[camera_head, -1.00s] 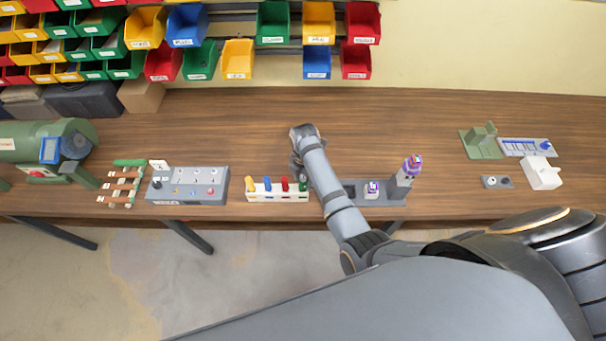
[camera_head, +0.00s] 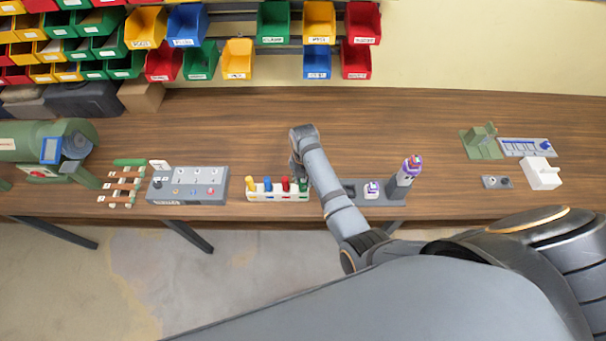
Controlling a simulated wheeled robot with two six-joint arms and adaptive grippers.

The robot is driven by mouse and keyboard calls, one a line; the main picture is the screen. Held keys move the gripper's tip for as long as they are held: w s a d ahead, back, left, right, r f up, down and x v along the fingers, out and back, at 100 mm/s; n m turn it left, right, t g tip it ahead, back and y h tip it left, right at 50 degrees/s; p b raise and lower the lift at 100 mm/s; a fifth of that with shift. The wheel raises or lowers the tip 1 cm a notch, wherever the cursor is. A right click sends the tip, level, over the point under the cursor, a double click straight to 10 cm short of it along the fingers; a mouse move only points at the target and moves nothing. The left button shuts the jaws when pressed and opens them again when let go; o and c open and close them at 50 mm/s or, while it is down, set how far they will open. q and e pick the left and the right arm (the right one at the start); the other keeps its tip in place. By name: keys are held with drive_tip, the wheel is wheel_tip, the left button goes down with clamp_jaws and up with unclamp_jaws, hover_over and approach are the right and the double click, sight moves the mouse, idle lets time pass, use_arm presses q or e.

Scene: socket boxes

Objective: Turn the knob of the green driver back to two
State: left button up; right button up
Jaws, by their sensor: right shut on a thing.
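A white rack (camera_head: 277,196) stands near the front edge of the table, with a yellow driver (camera_head: 250,183), a blue driver (camera_head: 268,184) and a red driver (camera_head: 285,184) upright in it. The green driver (camera_head: 303,186) is at the rack's right end, mostly hidden behind my right gripper and arm. My right gripper (camera_head: 297,174) points down at the green driver's top and is shut on it. The knob's setting and its numbers are too small and covered to read. My left gripper is not in view.
A grey control box (camera_head: 188,186) stands left of the rack. A grey fixture (camera_head: 378,199) with purple-topped parts stands close to the right of my forearm. Green and white fixtures (camera_head: 542,174) are at the far right. The table behind the rack is clear.

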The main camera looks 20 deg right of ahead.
drive_tip(key=n, duration=0.5)
drive_tip(key=shift+s+n, duration=0.2)
drive_tip(key=shift+n, duration=0.1)
drive_tip(key=shift+c, duration=0.5)
drive_tip(key=o, duration=1.2)
drive_tip(key=shift+w, duration=0.1)
